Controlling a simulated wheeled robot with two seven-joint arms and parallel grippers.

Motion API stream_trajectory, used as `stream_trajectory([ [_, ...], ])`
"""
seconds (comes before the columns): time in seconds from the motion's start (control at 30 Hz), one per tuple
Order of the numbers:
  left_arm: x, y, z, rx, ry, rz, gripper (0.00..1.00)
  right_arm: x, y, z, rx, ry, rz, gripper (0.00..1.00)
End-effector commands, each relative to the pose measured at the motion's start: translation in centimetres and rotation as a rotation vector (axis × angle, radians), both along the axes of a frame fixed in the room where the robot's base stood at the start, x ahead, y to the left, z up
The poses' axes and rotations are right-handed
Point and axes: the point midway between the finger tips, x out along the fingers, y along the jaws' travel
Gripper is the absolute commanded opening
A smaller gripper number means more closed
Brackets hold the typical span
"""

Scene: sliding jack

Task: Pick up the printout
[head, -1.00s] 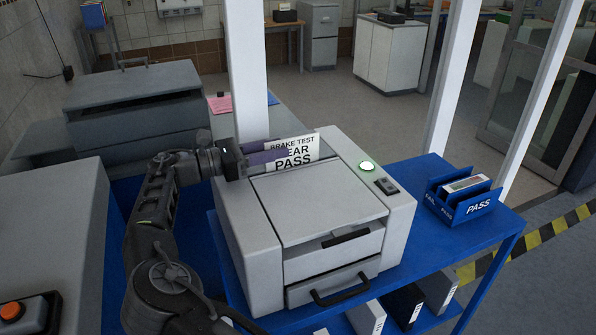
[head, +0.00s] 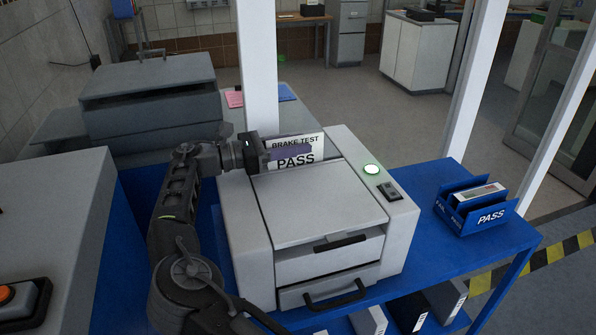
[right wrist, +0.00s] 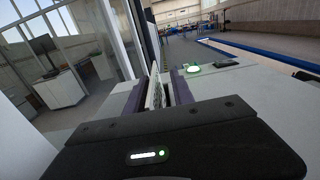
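The printout (head: 297,161) is a white card reading "BRAKE TEST" and "PASS", standing upright at the back of the grey printer (head: 318,205). My right gripper (head: 302,149) reaches it from the left, and one purple finger crosses the card's front, hiding its middle line of text. In the right wrist view, the printout (right wrist: 156,88) shows edge-on between the two purple fingers of my right gripper (right wrist: 155,92). The fingers are apart, with a gap beside the card, so the gripper is open around it. My left gripper is out of view.
A blue holder (head: 476,212) marked "PASS" stands at the right on the blue table (head: 425,175). A white post (head: 258,70) rises behind the printer. Binders stand on the shelf below.

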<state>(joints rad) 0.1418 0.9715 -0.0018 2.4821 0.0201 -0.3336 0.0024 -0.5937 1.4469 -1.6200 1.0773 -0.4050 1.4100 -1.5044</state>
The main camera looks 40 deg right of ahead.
Motion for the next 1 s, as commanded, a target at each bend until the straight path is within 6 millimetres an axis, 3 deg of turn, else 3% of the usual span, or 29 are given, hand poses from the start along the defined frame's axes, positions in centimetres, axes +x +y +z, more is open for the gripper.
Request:
stream_trajectory([
  [0.07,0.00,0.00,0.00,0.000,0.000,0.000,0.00,0.00,0.00,0.00,0.000,0.000,0.000,0.27],
  [0.4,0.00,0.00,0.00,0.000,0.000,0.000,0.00,0.00,0.00,0.00,0.000,0.000,0.000,0.00],
  [1.0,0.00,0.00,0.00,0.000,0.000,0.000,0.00,0.00,0.00,0.00,0.000,0.000,0.000,0.00],
])
